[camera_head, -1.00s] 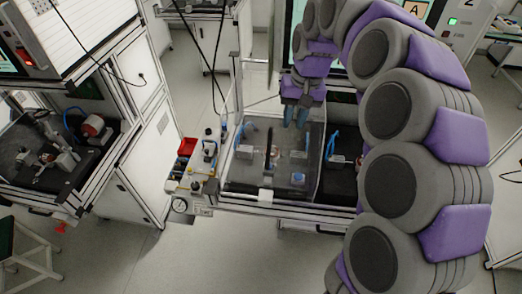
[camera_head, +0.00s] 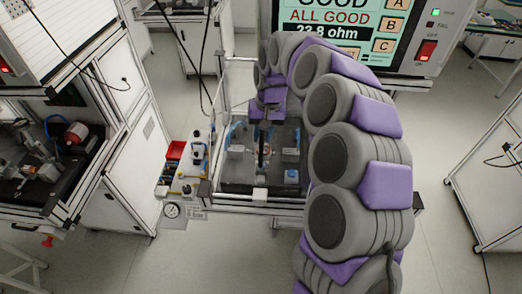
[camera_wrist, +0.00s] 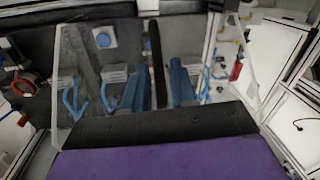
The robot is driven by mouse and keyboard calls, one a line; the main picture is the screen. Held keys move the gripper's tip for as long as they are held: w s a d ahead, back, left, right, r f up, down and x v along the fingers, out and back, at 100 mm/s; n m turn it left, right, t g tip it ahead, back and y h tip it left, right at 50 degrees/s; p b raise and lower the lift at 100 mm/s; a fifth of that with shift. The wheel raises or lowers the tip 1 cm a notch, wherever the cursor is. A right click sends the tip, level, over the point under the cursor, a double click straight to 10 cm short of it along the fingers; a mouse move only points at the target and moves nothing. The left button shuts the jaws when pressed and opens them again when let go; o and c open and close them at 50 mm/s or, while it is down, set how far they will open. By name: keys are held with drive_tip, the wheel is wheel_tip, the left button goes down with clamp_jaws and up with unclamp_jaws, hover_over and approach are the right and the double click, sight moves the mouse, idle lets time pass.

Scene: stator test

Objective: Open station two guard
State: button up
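The station two guard is a clear panel (camera_head: 235,176) in a metal frame, lying over the station's dark bed. A dark upright bar (camera_head: 261,152), which looks like its handle, stands near its middle. It also shows in the wrist view (camera_wrist: 156,62). My gripper (camera_head: 264,123) hangs just above and behind the bar in the head view. In the wrist view its two blue fingers (camera_wrist: 160,88) are apart, with the bar seen between them. Contact with the bar cannot be told. The guard looks down and flat.
A test unit (camera_head: 345,30) reading "ALL GOOD" stands behind. A red bin (camera_head: 175,150) and a gauge (camera_head: 171,210) sit left of the station. Another bench (camera_head: 70,140) stands further left. A cable (camera_head: 206,60) hangs behind the guard. Floor to the right is clear.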

sight(262, 146)
drive_tip(key=f, duration=0.2)
drive_tip(key=a+f, duration=0.1)
drive_tip(key=shift+s+f, duration=0.1)
drive_tip(key=shift+s, duration=0.25)
drive_tip(key=f, duration=0.1)
drive_tip(key=d+f, duration=0.1)
drive_tip(key=shift+w+f+b, duration=0.35)
drive_tip(key=shift+s+f, duration=0.1)
drive_tip(key=shift+f, duration=0.3)
drive_tip(key=shift+a+f, duration=0.15)
drive_tip(key=shift+a, duration=0.3)
drive_tip(key=shift+d, duration=0.3)
drive_tip(key=c, duration=0.4)
clamp_jaws()
drive_tip(key=shift+a, duration=0.1)
